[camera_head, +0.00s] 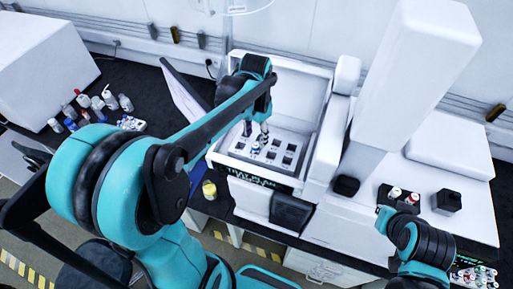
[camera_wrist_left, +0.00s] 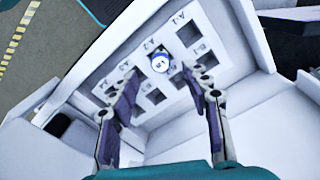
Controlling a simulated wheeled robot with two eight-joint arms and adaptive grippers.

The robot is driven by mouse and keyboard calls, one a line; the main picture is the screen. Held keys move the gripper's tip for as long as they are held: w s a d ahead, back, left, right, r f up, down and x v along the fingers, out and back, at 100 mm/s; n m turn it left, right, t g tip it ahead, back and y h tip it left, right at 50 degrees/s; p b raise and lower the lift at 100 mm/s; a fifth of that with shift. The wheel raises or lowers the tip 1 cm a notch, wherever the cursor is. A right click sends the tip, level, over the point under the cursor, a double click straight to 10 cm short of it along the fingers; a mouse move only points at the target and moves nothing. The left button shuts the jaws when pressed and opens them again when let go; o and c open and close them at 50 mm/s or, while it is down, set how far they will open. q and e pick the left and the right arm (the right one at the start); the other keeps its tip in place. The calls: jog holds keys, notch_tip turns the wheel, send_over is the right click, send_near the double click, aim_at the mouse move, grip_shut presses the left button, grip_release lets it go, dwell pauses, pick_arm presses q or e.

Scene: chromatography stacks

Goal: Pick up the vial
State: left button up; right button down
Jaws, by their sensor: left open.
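A vial (camera_wrist_left: 160,64) with a white and blue top sits in a slot of the white tray (camera_wrist_left: 112,76), by the labels A-2 and A-1. In the head view the vial (camera_head: 255,150) stands in the tray (camera_head: 291,140) inside the open white instrument. My left gripper (camera_head: 256,131) reaches in from above and is open. In the left wrist view its fingers (camera_wrist_left: 160,74) are apart, one to each side of the vial, with nothing held between them. Whether they touch it I cannot tell. My right arm shows at lower right; its gripper does not show.
The tray's other visible slots look empty. The instrument's white walls (camera_head: 327,150) stand close around the tray. Several bottles (camera_head: 110,100) stand on the dark bench at left, and a yellow-labelled jar (camera_head: 209,190) stands left of the instrument. A tall white column (camera_head: 415,75) rises at right.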

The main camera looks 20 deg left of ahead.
aim_at(255, 145)
pick_arm(q)
notch_tip(255, 145, down, 5)
jog(key=shift+f+p, duration=0.1)
jog(key=shift+p, duration=0.35)
jog(key=shift+s, duration=0.1)
jog(key=shift+c, duration=0.4)
jog(key=c, duration=1)
